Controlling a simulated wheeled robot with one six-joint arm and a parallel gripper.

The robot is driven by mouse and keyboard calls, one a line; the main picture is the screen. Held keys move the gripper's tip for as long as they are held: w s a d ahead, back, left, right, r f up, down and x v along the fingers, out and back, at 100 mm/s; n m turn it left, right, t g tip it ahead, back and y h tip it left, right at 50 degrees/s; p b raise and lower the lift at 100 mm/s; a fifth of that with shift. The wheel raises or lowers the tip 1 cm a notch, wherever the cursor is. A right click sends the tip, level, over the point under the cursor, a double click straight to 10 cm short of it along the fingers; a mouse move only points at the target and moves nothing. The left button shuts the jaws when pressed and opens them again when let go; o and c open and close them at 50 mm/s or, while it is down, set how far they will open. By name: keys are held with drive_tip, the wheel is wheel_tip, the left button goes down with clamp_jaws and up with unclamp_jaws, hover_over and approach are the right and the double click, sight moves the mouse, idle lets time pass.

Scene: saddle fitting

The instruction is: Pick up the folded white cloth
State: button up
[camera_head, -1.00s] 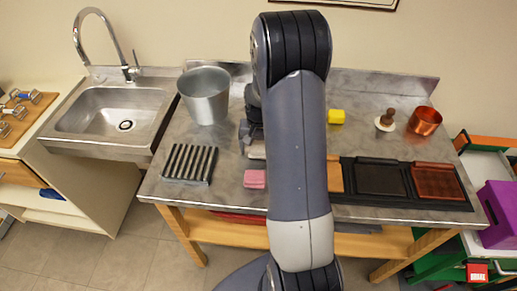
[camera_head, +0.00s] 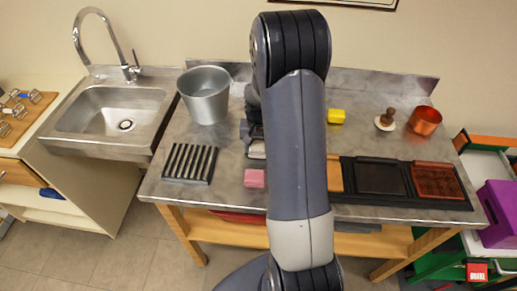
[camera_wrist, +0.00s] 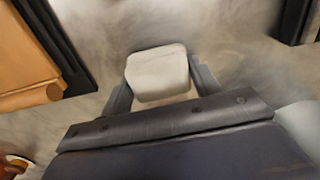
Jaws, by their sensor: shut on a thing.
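The folded white cloth (camera_wrist: 157,73) is a small, pale, rounded block between the two fingers of my gripper (camera_wrist: 160,82) in the wrist view. The fingers lie along its left and right sides and are shut on it. In the head view my gripper (camera_head: 251,132) is partly hidden behind my arm, over the middle of the metal table (camera_head: 225,205). Only a pale edge of the cloth (camera_head: 257,151) shows there. I cannot tell whether the cloth touches the table top.
A pink block (camera_head: 254,178) lies in front of the cloth. A ribbed dark rack (camera_head: 189,163) and a metal bucket (camera_head: 205,96) stand to the left. Dark trays (camera_head: 381,178), a yellow block (camera_head: 336,116) and a copper pot (camera_head: 425,120) are to the right.

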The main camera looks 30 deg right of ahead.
sight(259, 145)
wheel_tip(259, 145, up, 10)
drive_tip(key=shift+b, duration=0.55)
drive_tip(key=o, duration=0.4)
drive_tip(key=c, duration=0.3)
